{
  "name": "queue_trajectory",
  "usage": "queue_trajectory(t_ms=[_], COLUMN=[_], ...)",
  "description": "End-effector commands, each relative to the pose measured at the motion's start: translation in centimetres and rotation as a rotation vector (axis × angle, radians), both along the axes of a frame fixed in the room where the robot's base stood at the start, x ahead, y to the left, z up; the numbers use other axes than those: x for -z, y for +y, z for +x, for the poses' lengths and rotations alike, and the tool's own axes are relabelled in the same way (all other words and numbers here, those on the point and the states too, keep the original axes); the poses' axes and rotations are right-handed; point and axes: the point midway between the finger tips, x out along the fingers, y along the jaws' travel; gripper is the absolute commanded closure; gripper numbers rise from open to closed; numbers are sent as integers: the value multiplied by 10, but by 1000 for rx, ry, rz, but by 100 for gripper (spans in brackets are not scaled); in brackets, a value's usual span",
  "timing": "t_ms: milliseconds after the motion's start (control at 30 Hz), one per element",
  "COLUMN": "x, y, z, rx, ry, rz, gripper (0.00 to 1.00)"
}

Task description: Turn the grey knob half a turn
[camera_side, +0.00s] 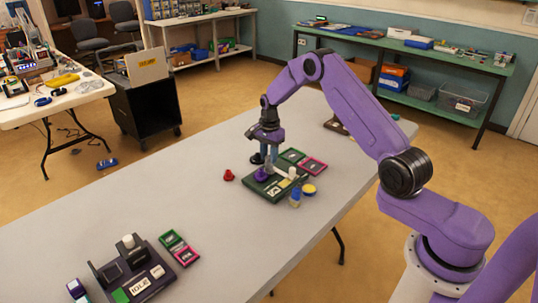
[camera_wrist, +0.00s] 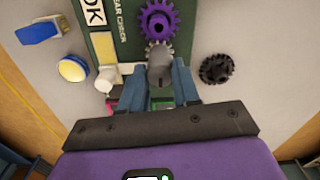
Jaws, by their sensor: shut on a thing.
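The grey knob (camera_wrist: 160,70) stands between my gripper's two blue fingers in the wrist view. My gripper (camera_wrist: 161,84) is shut on it, with a finger on each side. A grey toothed gear (camera_wrist: 157,49) shows just beyond the knob, beside a purple gear (camera_wrist: 159,18). Both sit on a dark green board (camera_wrist: 128,20) with an "OK" label. In the side view, my gripper (camera_side: 270,159) points down over the far part of this board (camera_side: 262,190). The knob is hard to make out there.
A black gear (camera_wrist: 216,69) lies right of the board in the wrist view. A yellow disc (camera_wrist: 72,68) and a blue object (camera_wrist: 40,27) lie left. A red piece (camera_side: 229,175) lies left of the board in the side view. The table's middle (camera_side: 190,215) is clear.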

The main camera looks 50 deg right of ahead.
Motion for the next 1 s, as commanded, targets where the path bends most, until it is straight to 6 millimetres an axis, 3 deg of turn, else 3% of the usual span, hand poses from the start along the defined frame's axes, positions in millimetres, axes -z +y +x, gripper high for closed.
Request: queue_trajectory(t_ms=[367, 400, 467, 500, 833, 1000], x=[-1, -1, -1, -1, -3, -23], y=[-1, -1, -1, -1, 0, -1], z=[1, 1, 1, 1, 0, 1], rx=[6, 5, 5, 5, 5, 5], ry=[-3, -3, -3, -2, -1, -4], rz=[-1, -1, -1, -2, -1, -1], gripper=[99, 66, 46, 43, 43, 43])
